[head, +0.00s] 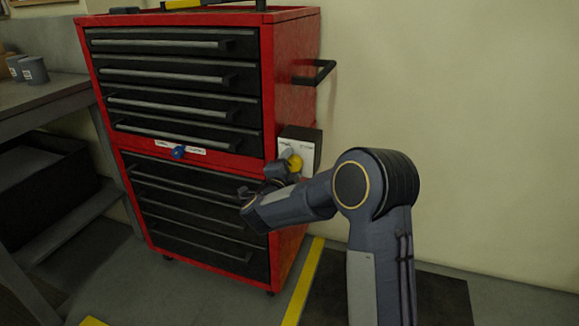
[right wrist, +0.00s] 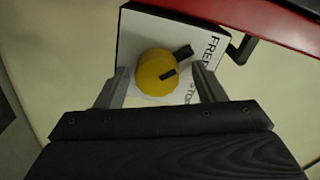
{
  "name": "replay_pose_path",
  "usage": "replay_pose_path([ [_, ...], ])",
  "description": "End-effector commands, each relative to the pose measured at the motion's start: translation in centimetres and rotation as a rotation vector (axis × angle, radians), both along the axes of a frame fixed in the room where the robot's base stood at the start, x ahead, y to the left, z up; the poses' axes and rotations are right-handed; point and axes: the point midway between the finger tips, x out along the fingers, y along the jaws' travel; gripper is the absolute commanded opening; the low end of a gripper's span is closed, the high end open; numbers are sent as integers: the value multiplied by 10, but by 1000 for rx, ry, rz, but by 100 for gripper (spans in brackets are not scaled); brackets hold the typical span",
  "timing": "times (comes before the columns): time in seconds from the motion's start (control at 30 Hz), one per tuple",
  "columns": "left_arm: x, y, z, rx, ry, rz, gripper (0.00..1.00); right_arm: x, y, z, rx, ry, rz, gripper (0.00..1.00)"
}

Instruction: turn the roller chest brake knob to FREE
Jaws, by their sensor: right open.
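The yellow brake knob (head: 295,163) sits on a white plate (head: 305,148) on the right side of the red roller chest (head: 292,100). In the right wrist view the knob (right wrist: 153,75) bears a short black mark, and a black tab sticks out at its upper right. The plate (right wrist: 140,28) reads FREE at upper right and, partly hidden, STOP at lower right. The mark's exact setting is hard to tell. My right gripper (right wrist: 160,69) is open, one finger on each side of the knob, with gaps showing. It partly covers the knob in the head view (head: 277,173). My left gripper is out of view.
A black side handle (head: 315,73) juts from the chest above the plate. A blue knob (head: 178,152) sits on the chest's front. A workbench (head: 45,92) stands at the left. The pale wall (head: 450,100) is bare at the right, and yellow tape (head: 304,280) marks the floor.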

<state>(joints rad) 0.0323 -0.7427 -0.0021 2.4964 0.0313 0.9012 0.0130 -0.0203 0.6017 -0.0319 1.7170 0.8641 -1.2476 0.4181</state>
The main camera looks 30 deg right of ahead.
Motion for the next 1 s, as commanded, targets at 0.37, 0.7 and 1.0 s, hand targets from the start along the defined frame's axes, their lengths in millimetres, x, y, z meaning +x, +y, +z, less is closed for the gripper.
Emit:
replay_pose_path([
  [0.37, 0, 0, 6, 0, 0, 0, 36, -32, 39, 3, -1, -1, 3, 63],
  [0.7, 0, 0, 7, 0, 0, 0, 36, -52, 60, 3, -1, -1, -2, 63],
  [1.0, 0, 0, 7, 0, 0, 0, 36, -51, 60, 2, -1, -1, -2, 63],
])
